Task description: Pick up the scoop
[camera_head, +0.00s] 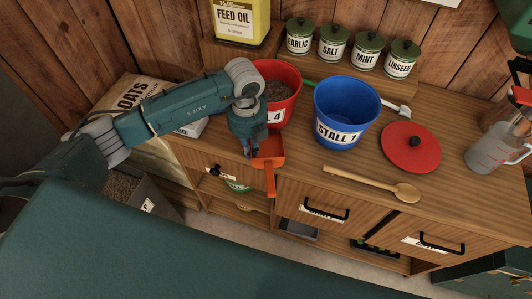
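The orange-red scoop (269,150) lies at the front edge of the wooden worktop, below the red bucket. Its handle (270,181) points toward me, past the edge. My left gripper (250,148) points down at the left side of the scoop's pan and overlaps it in the picture. I cannot tell whether they touch. The fingers are small and partly hidden by the gripper's own body, so their opening is unclear. My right gripper is not in view.
The red bucket (283,104) of feed stands close behind my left gripper. A blue bucket (341,121) marked STALL 1 stands to its right. A wooden spoon (371,184) and a red lid (410,149) lie farther right. Labelled tins and a feed oil container (240,18) stand behind.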

